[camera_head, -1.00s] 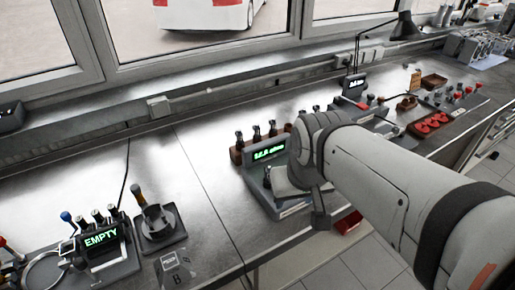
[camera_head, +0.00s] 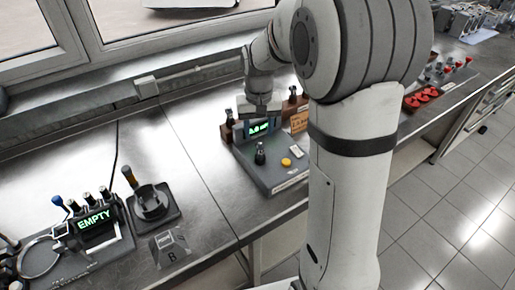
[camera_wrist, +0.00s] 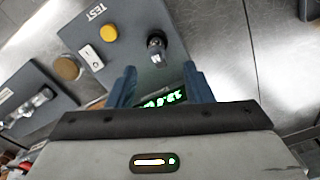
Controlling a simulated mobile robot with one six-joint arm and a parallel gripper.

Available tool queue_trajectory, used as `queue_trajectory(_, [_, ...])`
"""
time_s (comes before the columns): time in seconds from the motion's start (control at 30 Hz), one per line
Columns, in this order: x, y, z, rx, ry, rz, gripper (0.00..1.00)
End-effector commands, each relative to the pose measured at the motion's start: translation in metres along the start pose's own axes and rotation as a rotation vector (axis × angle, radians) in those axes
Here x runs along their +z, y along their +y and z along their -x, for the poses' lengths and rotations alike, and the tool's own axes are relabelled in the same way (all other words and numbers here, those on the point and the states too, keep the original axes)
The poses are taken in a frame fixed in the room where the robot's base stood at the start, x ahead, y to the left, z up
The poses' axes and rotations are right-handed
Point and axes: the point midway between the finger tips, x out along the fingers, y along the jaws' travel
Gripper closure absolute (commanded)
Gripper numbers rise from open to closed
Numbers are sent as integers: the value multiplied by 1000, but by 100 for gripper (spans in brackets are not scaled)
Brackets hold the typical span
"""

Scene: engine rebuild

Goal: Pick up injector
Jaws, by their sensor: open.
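A dark, upright injector (camera_head: 260,155) stands on the grey test station (camera_head: 268,180), in front of its green-lit display (camera_head: 257,129). The wrist view shows the injector (camera_wrist: 157,48) from above, just beyond my fingertips, beside the display (camera_wrist: 163,99). My gripper (camera_head: 260,108) hangs over the back of the station by the display. In the wrist view its two blue fingers (camera_wrist: 160,76) are apart with nothing held between them. More dark-topped injectors (camera_head: 292,95) stand in the brown rack (camera_head: 226,134) behind the station; my gripper and arm hide part of it.
The station has a yellow button (camera_head: 286,162) and a white switch (camera_wrist: 91,57). A fixture with an EMPTY display (camera_head: 94,220) and a black stand (camera_head: 152,203) are at left. Bare bench (camera_head: 193,150) lies between. Red parts (camera_head: 421,97) are at far right.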

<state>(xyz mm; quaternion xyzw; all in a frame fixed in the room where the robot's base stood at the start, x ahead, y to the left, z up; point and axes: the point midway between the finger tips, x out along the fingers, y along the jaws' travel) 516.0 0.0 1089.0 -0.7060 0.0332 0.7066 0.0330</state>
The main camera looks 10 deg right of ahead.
Motion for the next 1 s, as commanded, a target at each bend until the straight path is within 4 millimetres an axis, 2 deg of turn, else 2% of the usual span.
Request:
queue_trajectory(0.4, [4,5,-55,0,-4,0,53])
queue_trajectory(0.5, [4,5,-63,0,-1,-1,53])
queue_trajectory(0.77, [4,6,-66,0,1,-1,53])
queue_trajectory(1.0, [4,6,-66,0,1,-2,73])
